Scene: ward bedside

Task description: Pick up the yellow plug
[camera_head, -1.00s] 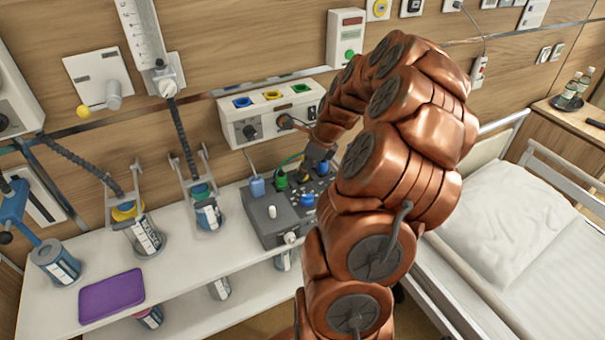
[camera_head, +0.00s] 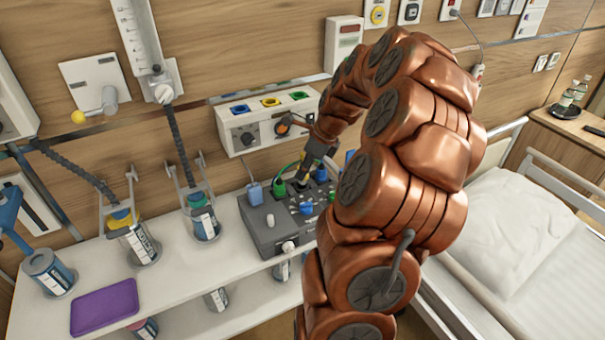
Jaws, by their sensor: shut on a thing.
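My gripper (camera_head: 304,178) is small and dark in the head view, pointing down at the back of the grey box (camera_head: 268,239) on the white shelf. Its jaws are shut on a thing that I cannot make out. No yellow plug shows clearly; the fingers or my arm may hide it. A green plug (camera_head: 279,189) stands on the box just left of my gripper. A light blue plug (camera_head: 255,193) stands further left, and a blue knob or plug (camera_head: 306,208) is in front. My copper arm covers the right side of the box.
A wall unit (camera_head: 229,128) with blue, yellow and green sockets is close behind my gripper. Suction jars (camera_head: 204,223) hang at the left. A purple pad (camera_head: 104,307) lies on the white shelf (camera_head: 183,279). A bed with a pillow (camera_head: 505,220) is at the right.

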